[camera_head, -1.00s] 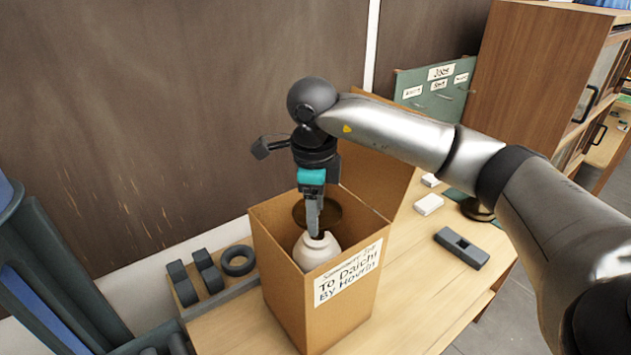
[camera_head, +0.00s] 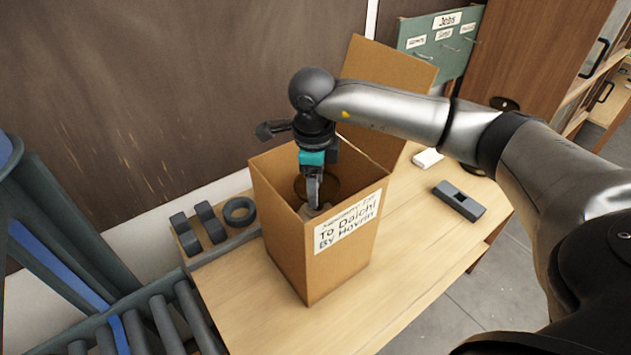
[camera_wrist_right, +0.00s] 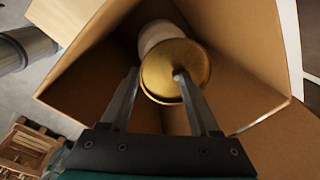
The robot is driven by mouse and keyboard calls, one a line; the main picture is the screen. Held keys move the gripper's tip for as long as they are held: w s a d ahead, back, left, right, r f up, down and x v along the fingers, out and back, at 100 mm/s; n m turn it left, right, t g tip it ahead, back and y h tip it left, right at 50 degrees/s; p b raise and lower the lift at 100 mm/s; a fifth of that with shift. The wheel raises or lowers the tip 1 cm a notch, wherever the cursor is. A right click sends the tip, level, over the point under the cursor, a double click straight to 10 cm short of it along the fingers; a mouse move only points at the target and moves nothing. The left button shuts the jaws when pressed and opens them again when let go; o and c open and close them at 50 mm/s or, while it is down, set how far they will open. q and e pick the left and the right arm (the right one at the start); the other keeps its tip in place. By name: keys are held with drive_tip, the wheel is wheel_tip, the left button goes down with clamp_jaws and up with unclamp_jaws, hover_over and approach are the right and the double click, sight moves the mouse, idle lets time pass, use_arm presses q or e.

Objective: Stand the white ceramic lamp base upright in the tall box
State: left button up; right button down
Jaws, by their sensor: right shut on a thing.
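The tall cardboard box (camera_head: 285,235) stands open on the bench with a handwritten label on its front. My right gripper (camera_head: 314,203) reaches down into it, shut on the white ceramic lamp base (camera_head: 312,212). Only a small part of the base shows above the front wall; the box hides the rest. The right wrist view shows the gripper (camera_wrist_right: 158,74), with white ceramic (camera_wrist_right: 160,35) beyond a brass-coloured disc (camera_wrist_right: 168,68) near the fingertips. Whether the base touches the box floor is hidden. My left gripper is out of view.
The raised box flap (camera_head: 385,85) stands behind my right arm. A dark slotted block (camera_head: 460,200) and a white block (camera_head: 428,158) lie right. Rollers (camera_head: 160,320) line the lower left.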

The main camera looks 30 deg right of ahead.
drive_tip(key=shift+c, duration=0.6)
unclamp_jaws()
drive_tip(key=shift+r, duration=0.1)
wheel_tip(320, 180, up, 12)
drive_tip(key=s+a+b, duration=0.1)
